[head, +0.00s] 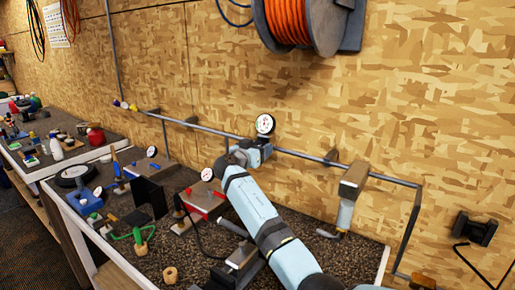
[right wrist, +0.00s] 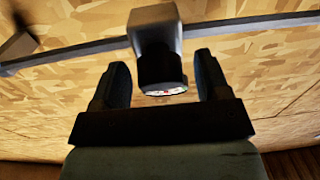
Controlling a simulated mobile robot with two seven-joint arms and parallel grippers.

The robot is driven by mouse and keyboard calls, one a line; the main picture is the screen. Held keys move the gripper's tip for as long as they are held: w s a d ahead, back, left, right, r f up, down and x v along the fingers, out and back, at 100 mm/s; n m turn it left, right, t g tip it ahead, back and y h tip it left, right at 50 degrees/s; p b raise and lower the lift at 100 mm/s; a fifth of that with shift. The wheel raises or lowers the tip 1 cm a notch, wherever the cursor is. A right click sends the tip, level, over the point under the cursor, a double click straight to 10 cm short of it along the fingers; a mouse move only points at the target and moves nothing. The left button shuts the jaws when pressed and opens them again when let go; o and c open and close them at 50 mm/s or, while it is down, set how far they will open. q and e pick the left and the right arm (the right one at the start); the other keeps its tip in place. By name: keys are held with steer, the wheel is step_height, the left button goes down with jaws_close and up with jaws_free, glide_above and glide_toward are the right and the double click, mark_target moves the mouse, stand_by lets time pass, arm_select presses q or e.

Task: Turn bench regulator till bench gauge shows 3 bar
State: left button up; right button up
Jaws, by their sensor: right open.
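The bench gauge (head: 265,124), a round white dial with red marks, sits on the wall pipe above the bench; its reading is too small to tell. My right gripper (head: 242,152) is at the pipe just below and left of the gauge, and largely hides the regulator there in the head view. In the right wrist view, the regulator (right wrist: 153,20) is a grey block on the pipe with a dark round knob (right wrist: 160,66). My open right gripper (right wrist: 160,60) has one finger on each side of the knob, with visible gaps. My left gripper is not in view.
A grey pipe (head: 310,158) runs along the wooden wall. A tool with a grey handle (head: 346,212) hangs to the right of my arm. An orange hose reel (head: 330,22) hangs above.

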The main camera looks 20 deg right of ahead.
steer(key=shift+c, duration=0.4)
steer(key=c, duration=0.8)
steer(key=shift+n+t, duration=0.4)
steer(key=shift+n, duration=0.6)
steer(key=shift+c, duration=0.2)
steer(key=o, duration=0.9)
steer(key=shift+a, duration=0.1)
